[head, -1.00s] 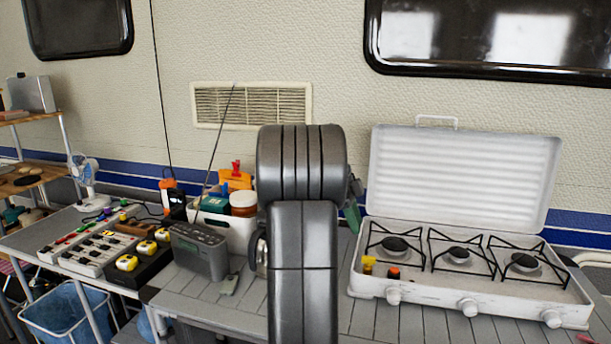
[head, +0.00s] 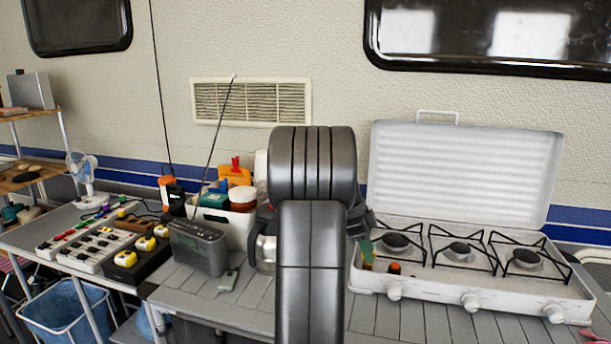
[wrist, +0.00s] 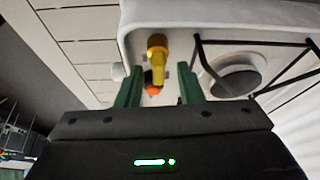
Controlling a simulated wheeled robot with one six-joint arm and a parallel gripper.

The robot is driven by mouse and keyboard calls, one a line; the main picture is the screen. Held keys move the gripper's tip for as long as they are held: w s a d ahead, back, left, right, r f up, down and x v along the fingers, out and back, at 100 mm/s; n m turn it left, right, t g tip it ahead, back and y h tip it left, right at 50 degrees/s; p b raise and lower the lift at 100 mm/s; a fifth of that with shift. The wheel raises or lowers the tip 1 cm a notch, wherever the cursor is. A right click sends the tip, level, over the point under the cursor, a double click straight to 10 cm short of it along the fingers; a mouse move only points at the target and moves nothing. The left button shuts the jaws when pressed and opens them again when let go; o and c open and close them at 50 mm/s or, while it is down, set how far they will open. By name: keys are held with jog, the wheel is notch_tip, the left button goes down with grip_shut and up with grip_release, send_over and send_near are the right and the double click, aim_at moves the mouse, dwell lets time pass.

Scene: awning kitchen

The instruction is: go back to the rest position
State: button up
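My gripper (wrist: 158,72) shows in the wrist view as two green fingers standing apart with nothing gripped. In the head view my arm hides most of it, and a green finger (head: 365,247) shows above the stove's left end. Between and beyond the fingers, a yellow object (wrist: 157,52) and an orange-topped object (wrist: 152,89) stand on the left end of the white camping stove (head: 470,300). The orange-topped object also shows in the head view (head: 394,268). The yellow one is mostly hidden there by the finger.
A grey radio (head: 198,248) with a raised antenna stands left of my arm. The stove's lid (head: 465,175) stands open. The slatted table front (head: 385,320) is bare.

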jog(key=shift+s+n, duration=0.2)
jog(key=shift+n, duration=0.4)
jog(key=n+t, duration=0.1)
jog(key=n, duration=0.1)
jog(key=shift+n+b, duration=0.3)
jog(key=shift+b, duration=0.05)
jog(key=n+t, duration=0.2)
jog(key=n, duration=0.2)
jog(key=shift+s+r, duration=0.1)
jog(key=shift+r, duration=0.05)
jog(key=n+p, duration=0.1)
jog(key=n, duration=0.1)
jog(key=n+t+y+p, duration=0.1)
jog(key=n, duration=0.1)
jog(key=shift+s+d+n+y, duration=0.1)
jog(key=shift+n+y, duration=0.2)
jog(key=shift+n+t+y+p, duration=0.65)
jog(key=shift+n+p, duration=0.25)
jog(key=shift+n, duration=1.2)
